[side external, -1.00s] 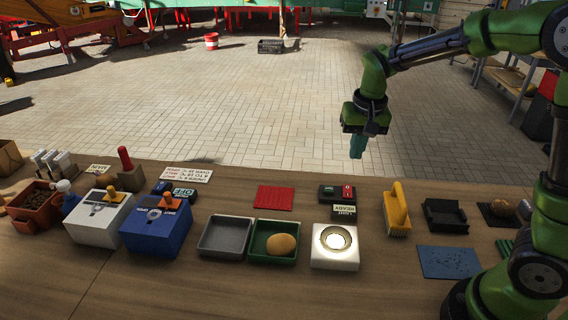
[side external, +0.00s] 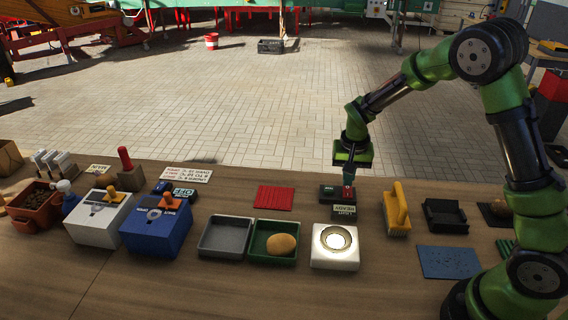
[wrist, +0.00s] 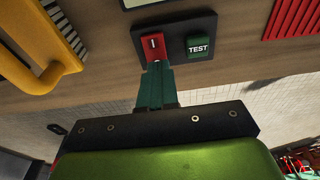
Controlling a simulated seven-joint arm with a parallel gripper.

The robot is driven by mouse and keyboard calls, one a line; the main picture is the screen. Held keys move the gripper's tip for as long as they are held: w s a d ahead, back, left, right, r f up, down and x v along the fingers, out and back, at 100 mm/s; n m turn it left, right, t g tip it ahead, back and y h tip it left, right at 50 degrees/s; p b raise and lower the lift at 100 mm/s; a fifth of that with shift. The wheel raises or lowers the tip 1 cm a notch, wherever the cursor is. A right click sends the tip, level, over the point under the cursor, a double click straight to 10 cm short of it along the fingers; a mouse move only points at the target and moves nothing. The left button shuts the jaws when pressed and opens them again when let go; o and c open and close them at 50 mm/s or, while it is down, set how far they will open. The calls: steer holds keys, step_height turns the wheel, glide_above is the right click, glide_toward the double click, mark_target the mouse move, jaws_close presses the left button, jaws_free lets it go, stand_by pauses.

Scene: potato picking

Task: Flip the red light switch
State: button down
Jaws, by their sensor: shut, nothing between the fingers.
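A dark switch panel (side external: 327,192) stands on the table behind the white box. In the wrist view the panel (wrist: 176,27) carries a red light switch (wrist: 153,47) beside a green TEST button (wrist: 199,46). My gripper (side external: 348,184) is shut and empty, pointing down at the panel's red side. In the wrist view its fingertips (wrist: 157,66) overlap the lower edge of the red switch. I cannot tell whether they touch it. In the side view the fingers partly hide the switch. The white box (side external: 335,262) shows a bright round ring on top.
A small sign (side external: 344,212) stands in front of the panel. A yellow-handled brush (side external: 397,212) is close on the right, and a red mat (side external: 274,197) on the left. A green tray (side external: 258,258) holds a potato (side external: 281,245).

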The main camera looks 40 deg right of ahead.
steer(key=shift+f, duration=0.6)
steer(key=shift+w+d, duration=0.1)
